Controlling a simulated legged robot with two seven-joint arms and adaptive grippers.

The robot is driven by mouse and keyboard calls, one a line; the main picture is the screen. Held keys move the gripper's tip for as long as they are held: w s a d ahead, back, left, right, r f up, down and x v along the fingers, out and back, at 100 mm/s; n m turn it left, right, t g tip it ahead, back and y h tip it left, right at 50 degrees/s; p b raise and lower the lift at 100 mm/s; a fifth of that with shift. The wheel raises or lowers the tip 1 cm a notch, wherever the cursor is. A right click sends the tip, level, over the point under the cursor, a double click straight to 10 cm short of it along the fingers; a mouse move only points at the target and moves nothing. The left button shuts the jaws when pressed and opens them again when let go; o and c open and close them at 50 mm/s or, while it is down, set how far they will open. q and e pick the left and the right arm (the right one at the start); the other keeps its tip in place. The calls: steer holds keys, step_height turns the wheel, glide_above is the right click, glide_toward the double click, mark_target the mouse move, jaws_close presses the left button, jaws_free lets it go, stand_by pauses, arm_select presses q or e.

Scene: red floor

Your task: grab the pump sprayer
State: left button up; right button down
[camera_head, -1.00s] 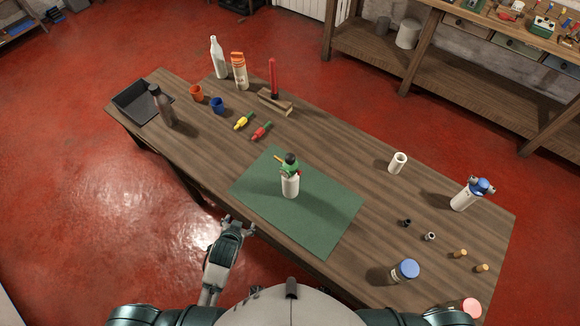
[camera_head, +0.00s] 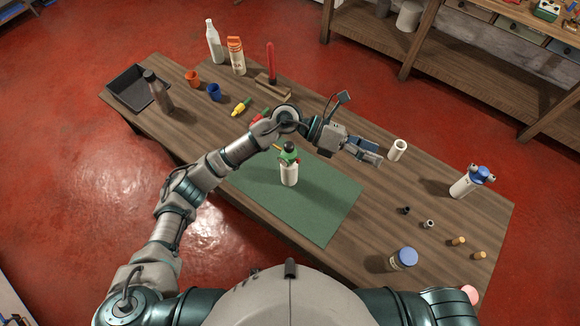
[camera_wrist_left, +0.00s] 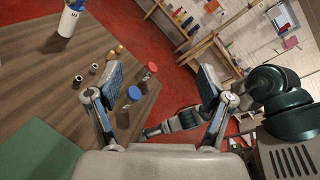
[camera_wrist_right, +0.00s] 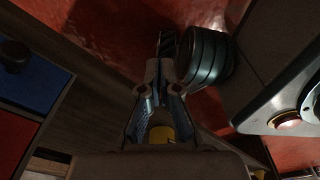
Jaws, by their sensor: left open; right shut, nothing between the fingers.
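The pump sprayer (camera_head: 289,174) is a white bottle with a green head, a black knob and an orange nozzle. It stands upright on the green mat (camera_head: 318,215) in the head view. My left forearm passes just behind its top in the picture. My left gripper (camera_head: 374,154) is open and empty over the table, to the right of the sprayer. In the left wrist view my left gripper (camera_wrist_left: 160,80) has its fingers wide apart, and the sprayer is not seen there. My right gripper (camera_wrist_right: 160,72) shows only in the right wrist view, shut and holding nothing.
A white cup (camera_head: 397,150) stands close to my left gripper. A blue-topped white bottle (camera_head: 466,183) and a blue-lidded jar (camera_head: 402,259) are at the right. A dark tray (camera_head: 138,91) and a grey bottle (camera_head: 158,92) are at the left end.

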arm_select(q)
step_height(320, 180, down, 4)
steer(key=w+a+m+t+y, duration=0.1)
steer(key=w+a+m+y, duration=0.15)
steer(key=y, duration=0.25)
steer(key=t+y, duration=0.5)
steer(key=y, duration=0.5)
glide_above(291, 145)
steer(key=shift+n, duration=0.25)
step_height(291, 145, down, 11)
steer(key=shift+p, duration=0.55)
steer(key=shift+w+f, duration=0.1)
steer(key=shift+f, duration=0.5)
steer(key=shift+a+f, duration=0.2)
steer(key=shift+f, duration=0.35)
step_height(291, 145, down, 3)
steer(key=shift+a+r+p, duration=0.1)
steer(key=shift+r+p, duration=0.1)
steer(key=shift+p, duration=0.3)
steer(key=shift+f, duration=0.5)
jaws_close()
arm_select(e)
steer(key=s, duration=0.4)
steer(key=shift+d+r, duration=0.2)
steer(key=shift+r, duration=0.05)
